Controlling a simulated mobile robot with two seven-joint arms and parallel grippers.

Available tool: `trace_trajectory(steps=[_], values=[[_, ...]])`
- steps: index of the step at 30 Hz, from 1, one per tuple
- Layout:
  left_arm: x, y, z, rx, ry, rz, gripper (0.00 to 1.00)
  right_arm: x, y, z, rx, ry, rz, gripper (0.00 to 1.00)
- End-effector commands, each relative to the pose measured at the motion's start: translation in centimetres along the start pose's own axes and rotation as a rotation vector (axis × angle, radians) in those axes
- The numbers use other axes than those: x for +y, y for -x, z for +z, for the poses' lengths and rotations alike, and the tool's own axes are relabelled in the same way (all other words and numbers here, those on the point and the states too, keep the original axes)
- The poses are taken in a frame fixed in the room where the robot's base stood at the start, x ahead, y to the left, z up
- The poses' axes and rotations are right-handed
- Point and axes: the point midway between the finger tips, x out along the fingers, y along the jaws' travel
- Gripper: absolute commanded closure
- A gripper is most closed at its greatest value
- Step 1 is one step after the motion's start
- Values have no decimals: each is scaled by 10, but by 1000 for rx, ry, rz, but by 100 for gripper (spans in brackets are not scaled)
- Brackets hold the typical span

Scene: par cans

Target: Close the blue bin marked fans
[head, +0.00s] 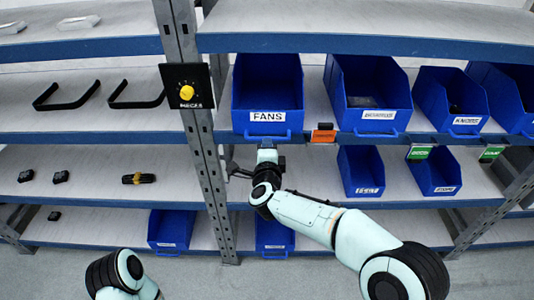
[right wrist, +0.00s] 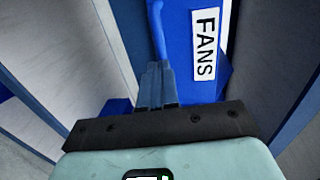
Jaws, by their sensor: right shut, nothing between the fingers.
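The blue bin marked FANS (head: 268,85) sits on the middle shelf, right of the grey upright. Its white label and front handle face me, and its front lies at or slightly past the shelf edge. In the right wrist view, the bin's label (right wrist: 205,45) and blue handle (right wrist: 155,22) show close in front of the fingers. My right gripper (head: 266,147) is just below the handle, and its fingers are together and empty in the wrist view (right wrist: 157,72). I cannot tell whether the fingertips touch the handle. My left arm shows at the bottom left, with its gripper out of view.
More blue bins (head: 369,95) stand to the right on the same shelf. An orange tag (head: 323,134) hangs on the shelf edge beside the FANS bin. The upright (head: 190,110) carries a black panel with a yellow knob (head: 186,92). Black handles (head: 66,97) lie at left.

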Motion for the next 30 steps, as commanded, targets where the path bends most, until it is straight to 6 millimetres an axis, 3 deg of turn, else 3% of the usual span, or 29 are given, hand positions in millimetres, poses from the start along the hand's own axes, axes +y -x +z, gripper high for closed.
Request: trace_trajectory(steps=[9,30], values=[[0,1,1,-3,1,-1,57,-1,-10,0,0,0,0,100],[-1,-5,-2,5,0,1,57,2,-12,-7,0,0,-2,100]])
